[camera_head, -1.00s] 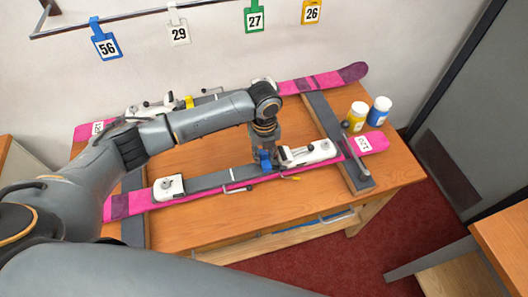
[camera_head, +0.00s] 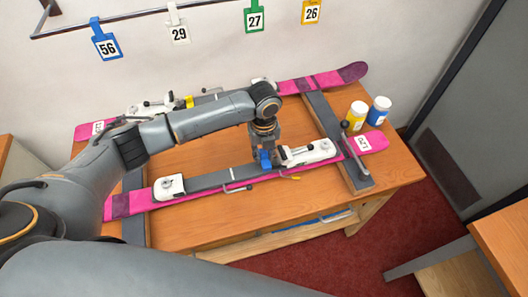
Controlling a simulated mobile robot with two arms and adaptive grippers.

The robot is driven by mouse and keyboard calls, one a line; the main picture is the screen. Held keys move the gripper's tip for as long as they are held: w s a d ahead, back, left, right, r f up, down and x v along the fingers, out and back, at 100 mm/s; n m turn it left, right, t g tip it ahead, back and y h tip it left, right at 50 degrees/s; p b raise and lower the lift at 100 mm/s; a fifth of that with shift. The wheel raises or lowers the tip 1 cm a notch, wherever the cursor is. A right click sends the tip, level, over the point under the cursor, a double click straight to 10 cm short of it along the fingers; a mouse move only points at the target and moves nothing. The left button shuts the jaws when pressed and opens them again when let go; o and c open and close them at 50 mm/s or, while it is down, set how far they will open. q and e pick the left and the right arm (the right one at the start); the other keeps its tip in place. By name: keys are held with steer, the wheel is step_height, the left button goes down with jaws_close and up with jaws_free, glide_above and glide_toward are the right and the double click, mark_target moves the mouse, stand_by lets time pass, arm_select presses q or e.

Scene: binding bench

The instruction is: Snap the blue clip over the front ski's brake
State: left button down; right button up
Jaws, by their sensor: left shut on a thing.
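The front ski (camera_head: 376,142) is pink and lies along the near side of the bench. Its white toe piece (camera_head: 169,186) is at the left and its white heel binding (camera_head: 310,152) at the right. Thin brake arms (camera_head: 238,188) stick out at the near edge. My left gripper (camera_head: 264,150) points down over the ski, just left of the heel binding. It is shut on the blue clip (camera_head: 264,160), which sits at the ski's top; I cannot tell if it touches the brake. My right gripper is not in view.
A second pink ski (camera_head: 325,79) lies behind, with a yellow piece (camera_head: 189,102) by its binding, partly behind my arm. Yellow (camera_head: 355,115) and blue (camera_head: 379,111) jars stand at the bench's back right. Numbered tags (camera_head: 254,20) hang from a wall rail. Dark supports (camera_head: 325,115) cross the bench.

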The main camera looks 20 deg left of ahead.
arm_select(q)
steer(key=shift+f, duration=0.25)
stand_by(0.4)
steer(key=shift+f+b, duration=0.6)
steer(key=shift+f, duration=0.25)
steer(key=c, duration=0.6)
jaws_free()
steer(key=shift+o, duration=0.4)
steer(key=shift+r, duration=0.1)
